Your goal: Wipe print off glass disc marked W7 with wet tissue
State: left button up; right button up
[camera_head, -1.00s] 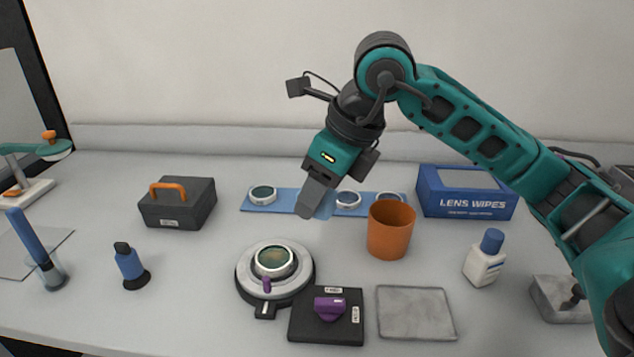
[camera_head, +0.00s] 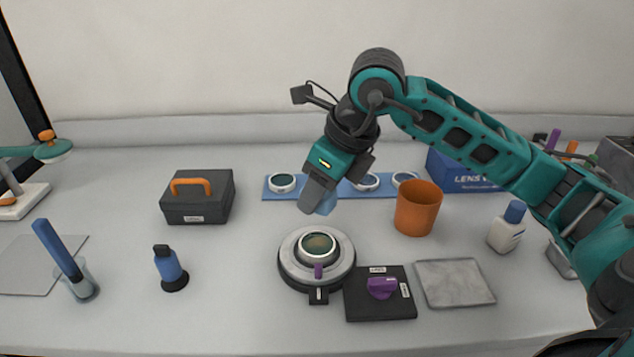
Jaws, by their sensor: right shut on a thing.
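My right gripper (camera_head: 314,196) is shut on a pale bluish tissue (camera_head: 326,206), whose edge shows at the fingertips. It hangs above and behind a round grey stage (camera_head: 290,272), apart from it in the picture. A dark greenish glass disc in a pale ring (camera_head: 318,244) sits on the stage, with a small purple peg at its front. More ringed discs, such as the left one (camera_head: 282,182), stand on a blue strip (camera_head: 334,193) behind, partly hidden by the gripper. I cannot read W7 or see a print on any disc. My left gripper is not in view.
An orange cup (camera_head: 418,209) and a blue-capped bottle (camera_head: 507,228) stand to the right. The lens wipes box (camera_head: 450,172) is partly behind my arm. A black block with a purple knob (camera_head: 382,289) adjoins the stage. A dark case (camera_head: 197,199) stands left.

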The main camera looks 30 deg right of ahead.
aim_at(311, 240)
jog(key=shift+w+a+f, duration=0.1)
jog(key=shift+f, duration=0.05)
jog(key=shift+f+b, duration=0.55)
jog(key=shift+f, duration=0.1)
notch_tip(311, 240, down, 4)
jog(key=b, duration=0.2)
jog(key=shift+r+b, duration=0.1)
jog(key=shift+b, duration=0.3)
jog(key=shift+f+b, duration=0.45)
jog(key=shift+f, duration=0.35)
pick_arm(q)
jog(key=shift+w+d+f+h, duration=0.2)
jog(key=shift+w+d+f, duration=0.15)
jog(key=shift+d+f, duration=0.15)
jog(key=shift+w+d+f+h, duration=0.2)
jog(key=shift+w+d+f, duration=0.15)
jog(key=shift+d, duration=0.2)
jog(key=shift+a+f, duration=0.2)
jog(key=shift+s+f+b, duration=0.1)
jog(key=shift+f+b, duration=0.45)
jog(key=shift+b, duration=0.05)
pick_arm(e)
jog(key=shift+f, duration=0.6)
